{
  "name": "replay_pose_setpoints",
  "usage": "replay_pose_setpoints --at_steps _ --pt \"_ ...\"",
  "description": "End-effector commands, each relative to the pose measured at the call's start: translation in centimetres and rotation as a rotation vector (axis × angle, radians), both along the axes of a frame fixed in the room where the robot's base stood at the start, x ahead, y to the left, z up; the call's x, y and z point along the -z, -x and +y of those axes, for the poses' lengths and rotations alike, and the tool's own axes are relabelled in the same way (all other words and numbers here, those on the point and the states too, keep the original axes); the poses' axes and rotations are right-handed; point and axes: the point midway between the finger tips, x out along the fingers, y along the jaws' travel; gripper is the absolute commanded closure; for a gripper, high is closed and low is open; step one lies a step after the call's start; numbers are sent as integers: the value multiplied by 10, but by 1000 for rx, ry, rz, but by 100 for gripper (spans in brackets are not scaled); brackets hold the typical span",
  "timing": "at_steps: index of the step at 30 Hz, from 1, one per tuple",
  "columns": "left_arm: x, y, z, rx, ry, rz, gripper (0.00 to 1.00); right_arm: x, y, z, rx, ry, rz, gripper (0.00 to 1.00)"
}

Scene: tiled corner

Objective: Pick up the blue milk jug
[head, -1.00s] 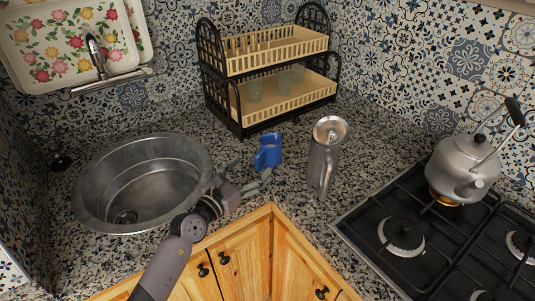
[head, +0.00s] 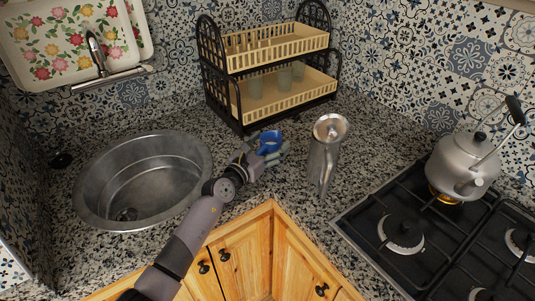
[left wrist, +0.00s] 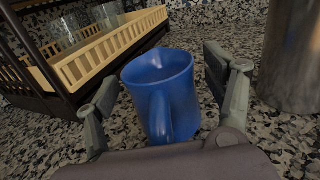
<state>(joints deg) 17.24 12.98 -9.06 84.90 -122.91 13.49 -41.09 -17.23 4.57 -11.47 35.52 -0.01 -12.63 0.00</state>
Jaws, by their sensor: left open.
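The blue milk jug (head: 270,141) stands upright on the granite counter, in front of the dish rack. It also shows in the left wrist view (left wrist: 164,88), with its handle turned toward my wrist. My left gripper (head: 264,152) is open at the jug, and in the head view it hides the jug's lower part. In the left wrist view my left gripper (left wrist: 160,100) has one finger on each side of the jug, with gaps visible between fingers and jug. My right gripper is not in view.
A tall metal pot (head: 323,152) stands just right of the jug. The two-tier dish rack (head: 285,100) with cups is behind. The sink (head: 95,205) is on the left. A stove (head: 365,222) with a kettle (head: 463,168) is on the right.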

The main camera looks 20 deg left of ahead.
Motion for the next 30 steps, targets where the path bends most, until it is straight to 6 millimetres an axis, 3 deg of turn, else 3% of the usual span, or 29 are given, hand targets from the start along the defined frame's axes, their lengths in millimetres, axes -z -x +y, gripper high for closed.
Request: replay_pose_setpoints --at_steps 2,30 --pt "0 0 0 0 0 0 24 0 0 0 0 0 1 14" --pt "0 1 0 0 0 -1 87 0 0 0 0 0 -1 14"
